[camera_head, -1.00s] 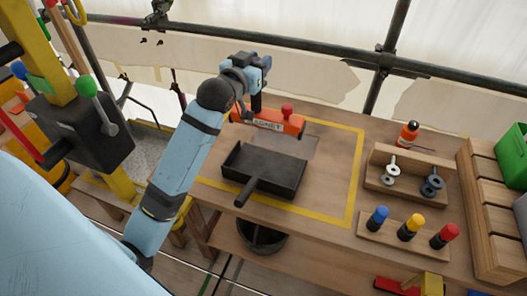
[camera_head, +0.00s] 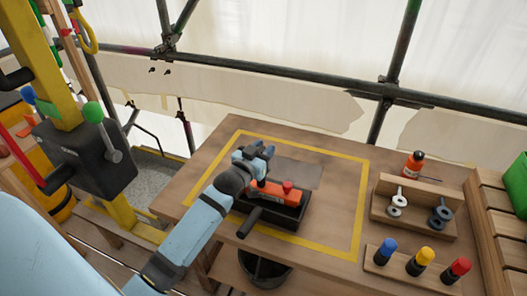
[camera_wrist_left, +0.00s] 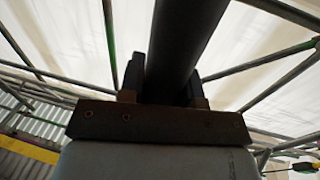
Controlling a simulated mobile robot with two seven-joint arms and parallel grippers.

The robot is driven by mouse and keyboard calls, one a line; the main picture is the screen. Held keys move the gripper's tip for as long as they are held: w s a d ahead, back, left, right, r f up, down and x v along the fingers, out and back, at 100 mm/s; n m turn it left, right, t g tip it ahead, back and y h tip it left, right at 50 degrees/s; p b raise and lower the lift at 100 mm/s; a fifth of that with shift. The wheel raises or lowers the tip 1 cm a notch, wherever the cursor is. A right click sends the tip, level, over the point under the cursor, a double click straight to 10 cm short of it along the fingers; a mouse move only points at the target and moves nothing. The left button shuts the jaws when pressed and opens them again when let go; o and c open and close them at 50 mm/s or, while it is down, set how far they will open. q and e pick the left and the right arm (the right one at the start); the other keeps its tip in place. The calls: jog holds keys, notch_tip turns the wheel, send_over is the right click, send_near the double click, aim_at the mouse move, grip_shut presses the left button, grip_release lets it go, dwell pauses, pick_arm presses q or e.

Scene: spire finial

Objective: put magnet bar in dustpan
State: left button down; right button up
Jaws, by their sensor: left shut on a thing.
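I cannot tell whether the bar touches the pan floor. My left gripper (camera_head: 257,161) is just above the bar's left part and is shut on its dark handle, which is mostly hidden in the head view. In the left wrist view a thick dark cylinder (camera_wrist_left: 183,45) stands between the fingers. My left arm hides part of the dustpan's left side. My right gripper is not in view.
The dustpan stands inside a yellow taped outline (camera_head: 361,205) on the wooden table, with a flat grey sheet (camera_head: 297,172) behind it. To the right are a wooden rack with washers (camera_head: 415,216), an orange bottle (camera_head: 413,164) and a block with coloured pegs (camera_head: 405,272).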

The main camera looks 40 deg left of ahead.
pick_arm(q)
jog(key=shift+f, duration=0.3)
jog(key=c, duration=0.8)
grip_release()
jog(key=s, duration=1.2)
jog(key=shift+d, duration=0.3)
jog(key=shift+s, duration=0.1)
